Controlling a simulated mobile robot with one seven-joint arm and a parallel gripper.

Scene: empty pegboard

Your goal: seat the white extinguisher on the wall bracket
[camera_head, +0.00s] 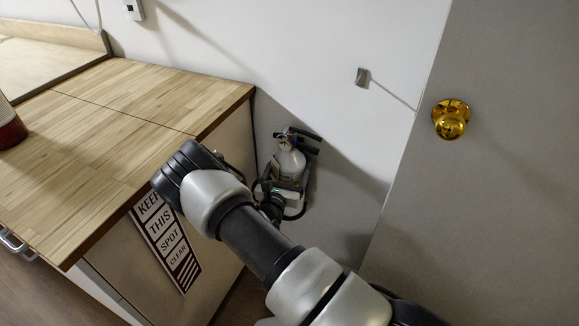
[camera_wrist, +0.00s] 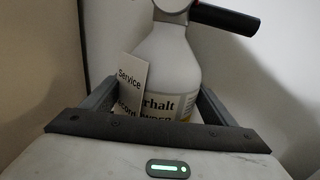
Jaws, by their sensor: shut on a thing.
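The white extinguisher (camera_head: 291,165) is upright in the narrow space between the counter and the door, close to the wall. In the wrist view its white body (camera_wrist: 168,58) has a printed label and a paper service tag (camera_wrist: 131,80) in front. My gripper (camera_head: 287,183) is shut on its body, with one finger on each side in the wrist view (camera_wrist: 155,88). Dark bars (camera_head: 309,147) show by its top in the head view; I cannot tell which belong to the wall bracket and which to the extinguisher's head. Its base is hidden.
A wood-topped counter (camera_head: 120,105) stands left, with a "keep this spot clear" sign (camera_head: 168,240) on its side. A grey door with a brass knob (camera_head: 451,119) is at right. A small grey fitting (camera_head: 362,78) is on the wall above.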

